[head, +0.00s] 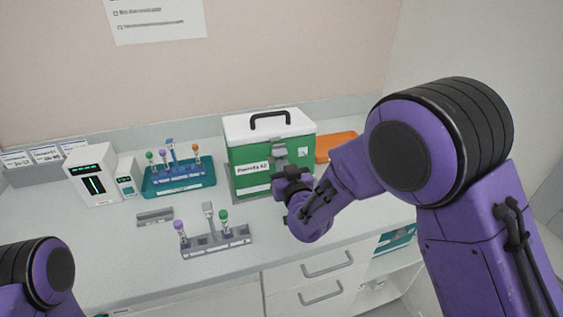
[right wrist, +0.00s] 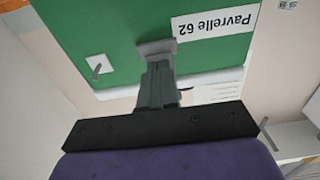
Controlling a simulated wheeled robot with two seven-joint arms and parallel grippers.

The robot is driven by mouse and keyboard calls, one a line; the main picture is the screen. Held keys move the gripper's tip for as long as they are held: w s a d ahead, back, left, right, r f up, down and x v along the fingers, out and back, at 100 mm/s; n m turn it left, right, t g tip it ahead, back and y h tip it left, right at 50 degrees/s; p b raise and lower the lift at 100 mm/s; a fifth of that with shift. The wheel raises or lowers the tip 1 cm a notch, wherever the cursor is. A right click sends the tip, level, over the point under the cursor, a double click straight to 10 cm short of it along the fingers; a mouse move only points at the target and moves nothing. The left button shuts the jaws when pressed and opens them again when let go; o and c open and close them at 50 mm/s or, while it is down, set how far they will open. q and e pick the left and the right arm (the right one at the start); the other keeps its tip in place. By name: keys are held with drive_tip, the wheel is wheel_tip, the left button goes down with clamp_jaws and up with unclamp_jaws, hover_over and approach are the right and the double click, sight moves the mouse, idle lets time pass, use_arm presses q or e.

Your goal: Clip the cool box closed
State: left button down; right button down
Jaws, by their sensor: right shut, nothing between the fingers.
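The cool box (head: 240,155) is green with a white lid (head: 268,124) and a black handle, and stands at the back of the bench. The lid lies down on the box. A grey clip (head: 279,150) is at the middle of its front, below the lid edge. My right gripper (head: 283,166) is shut and empty, right in front of the clip. In the right wrist view the shut fingers (right wrist: 158,75) point at the grey clip (right wrist: 156,47), overlapping it; I cannot tell whether they touch. Whether the clip is fastened is unclear. My left gripper is out of view.
A teal rack (head: 180,188) with capped tubes and a grey rack (head: 217,244) with a few tubes stand left of the box. White devices (head: 92,176) are farther left. An orange tray (head: 337,142) lies right of the box.

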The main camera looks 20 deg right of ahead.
drive_tip(key=shift+r, duration=0.4)
drive_tip(key=shift+s, duration=0.1)
drive_tip(key=s+p, duration=0.1)
drive_tip(key=s, duration=0.8)
drive_tip(key=shift+d, duration=0.15)
drive_tip(key=shift+w, duration=0.1)
